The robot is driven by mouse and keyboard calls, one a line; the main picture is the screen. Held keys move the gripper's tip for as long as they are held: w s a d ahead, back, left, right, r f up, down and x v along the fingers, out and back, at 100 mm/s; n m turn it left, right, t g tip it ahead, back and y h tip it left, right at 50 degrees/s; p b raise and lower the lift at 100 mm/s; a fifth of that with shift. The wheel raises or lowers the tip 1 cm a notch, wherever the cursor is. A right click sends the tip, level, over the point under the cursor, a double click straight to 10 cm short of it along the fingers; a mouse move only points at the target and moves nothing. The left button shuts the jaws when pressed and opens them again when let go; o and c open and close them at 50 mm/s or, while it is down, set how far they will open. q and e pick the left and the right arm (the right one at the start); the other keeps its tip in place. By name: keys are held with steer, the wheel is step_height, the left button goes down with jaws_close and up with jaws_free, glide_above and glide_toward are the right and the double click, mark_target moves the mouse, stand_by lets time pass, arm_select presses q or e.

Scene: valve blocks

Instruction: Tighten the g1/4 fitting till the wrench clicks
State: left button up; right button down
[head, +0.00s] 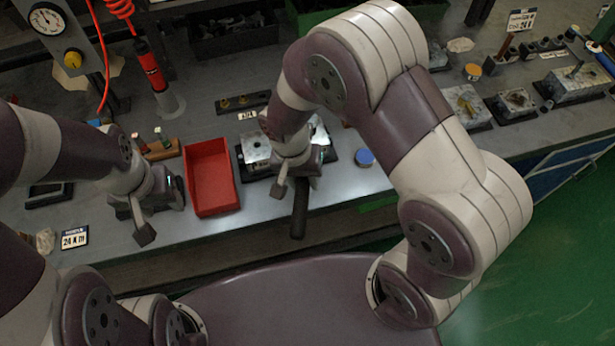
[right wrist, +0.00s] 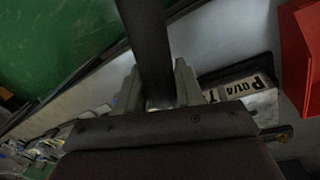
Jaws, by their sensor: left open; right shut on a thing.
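My right gripper (head: 294,184) is shut on a dark bar, which looks like the wrench handle (head: 299,214). The handle sticks out towards me past the bench's front edge. In the right wrist view the handle (right wrist: 148,45) runs between the two fingers (right wrist: 158,88). A pale metal valve block (head: 256,150) stands behind my right gripper, partly covered by my arm. The g1/4 fitting and the wrench head are hidden, so I cannot tell how they meet. My left gripper (head: 137,214) is open and empty over the bench's front left.
A red tray (head: 211,180) lies between my grippers; it also shows in the right wrist view (right wrist: 309,45). A blue-topped round tin (head: 365,158) sits right of the block. A torque card (head: 75,238) stands front left. More blocks (head: 467,102) sit far right.

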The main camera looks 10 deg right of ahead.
steer(key=shift+w+a, duration=0.15)
steer(key=shift+a, duration=0.1)
steer(key=shift+s+d+n+p, duration=0.2)
steer(key=shift+d+n, duration=0.2)
steer(key=shift+d, duration=0.2)
steer(key=shift+s+d+n+p, duration=0.2)
steer(key=shift+d+n, duration=0.2)
steer(key=shift+d, duration=0.2)
step_height(320, 180, up, 9)
steer(key=p, duration=0.8)
steer(key=shift+r, duration=0.15)
